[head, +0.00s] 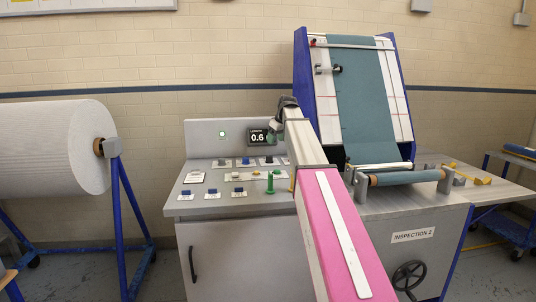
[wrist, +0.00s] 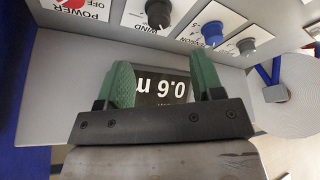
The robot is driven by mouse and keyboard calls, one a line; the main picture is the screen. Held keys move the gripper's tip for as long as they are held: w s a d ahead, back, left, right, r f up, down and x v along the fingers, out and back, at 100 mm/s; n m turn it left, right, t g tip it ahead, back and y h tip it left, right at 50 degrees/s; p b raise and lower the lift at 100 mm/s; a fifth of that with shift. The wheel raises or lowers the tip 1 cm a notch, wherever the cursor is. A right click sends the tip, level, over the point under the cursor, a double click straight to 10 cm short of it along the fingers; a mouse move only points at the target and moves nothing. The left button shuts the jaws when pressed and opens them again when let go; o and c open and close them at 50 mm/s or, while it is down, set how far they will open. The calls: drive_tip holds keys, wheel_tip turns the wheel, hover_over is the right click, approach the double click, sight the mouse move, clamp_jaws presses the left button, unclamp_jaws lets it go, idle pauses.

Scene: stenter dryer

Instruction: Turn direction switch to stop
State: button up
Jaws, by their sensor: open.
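The grey control console (head: 236,207) stands left of centre in the head view, with knobs and levers on its sloped panel. No switch labelled for direction can be read, so I cannot tell which one it is. My gripper (wrist: 163,76) is open and empty, its green fingers on either side of the length display (wrist: 160,88), which reads 0.6 m upside down. In the head view my gripper (head: 274,130) is small, beside the display (head: 257,138). The wrist view shows a dark wind knob (wrist: 158,13), a blue tension knob (wrist: 212,33) and a grey knob (wrist: 247,46).
A red power switch (wrist: 73,3) is at the wrist view's top left. A green lever (head: 270,182) and a yellow-tipped one stand on the console. The inspection frame with teal cloth (head: 358,100) rises at right. A white fabric roll (head: 55,150) is at left.

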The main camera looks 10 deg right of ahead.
sight(269, 159)
drive_tip(key=x, duration=1.1)
drive_tip(key=shift+w+r, duration=0.1)
drive_tip(key=shift+w, duration=0.05)
drive_tip(key=c, duration=0.9)
